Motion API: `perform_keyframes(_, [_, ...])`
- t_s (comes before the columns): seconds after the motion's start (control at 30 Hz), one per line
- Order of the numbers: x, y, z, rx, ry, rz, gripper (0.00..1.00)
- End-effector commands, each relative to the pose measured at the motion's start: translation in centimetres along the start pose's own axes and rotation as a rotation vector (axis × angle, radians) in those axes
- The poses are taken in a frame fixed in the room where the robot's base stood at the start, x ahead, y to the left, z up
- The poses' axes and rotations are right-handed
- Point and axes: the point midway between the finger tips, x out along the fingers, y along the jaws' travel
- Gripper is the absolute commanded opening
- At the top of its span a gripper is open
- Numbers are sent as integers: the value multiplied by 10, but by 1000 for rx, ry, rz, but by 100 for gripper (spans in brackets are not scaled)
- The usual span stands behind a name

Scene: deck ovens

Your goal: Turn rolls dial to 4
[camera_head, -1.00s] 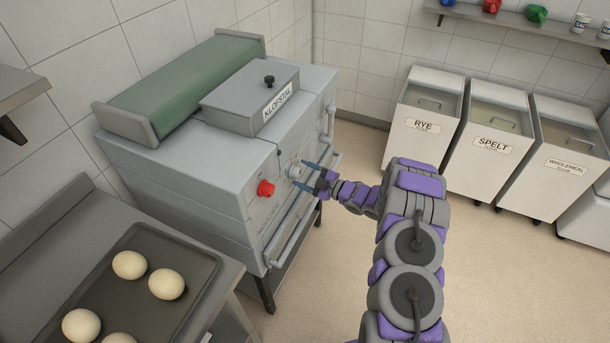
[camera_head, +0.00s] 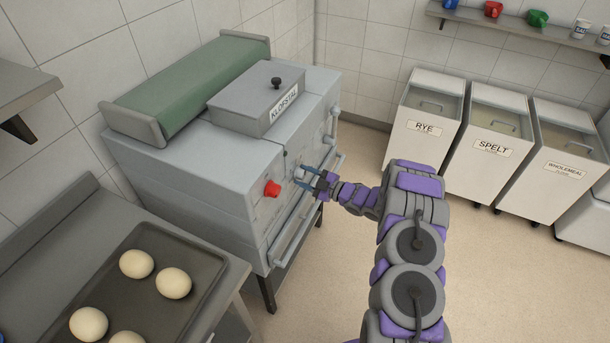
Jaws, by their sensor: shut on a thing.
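The machine labelled KLOFSTAL (camera_head: 190,185) stands at the left centre, a grey box with a control face turned to the right. A light grey dial (camera_head: 299,173) sits on that face, to the right of a red knob (camera_head: 272,188). My gripper (camera_head: 305,174) is at the light grey dial, with its blue-grey fingers shut on it from both sides. The fingers partly hide the dial. Any numbers around it are too small to read, so its setting cannot be told.
A bar handle (camera_head: 292,235) runs along the machine's front below the dial. A tray (camera_head: 205,262) with several dough balls lies on the bench at lower left. Flour bins marked RYE (camera_head: 424,128), SPELT and WHOLEMEAL stand at the right. The floor between is clear.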

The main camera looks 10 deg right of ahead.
Motion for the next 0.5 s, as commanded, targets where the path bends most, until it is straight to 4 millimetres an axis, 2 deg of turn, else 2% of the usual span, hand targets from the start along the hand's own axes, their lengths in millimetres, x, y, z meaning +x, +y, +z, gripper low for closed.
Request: perform_keyframes(0.5, [-1, 8, -2, 399, -31, -21, 18])
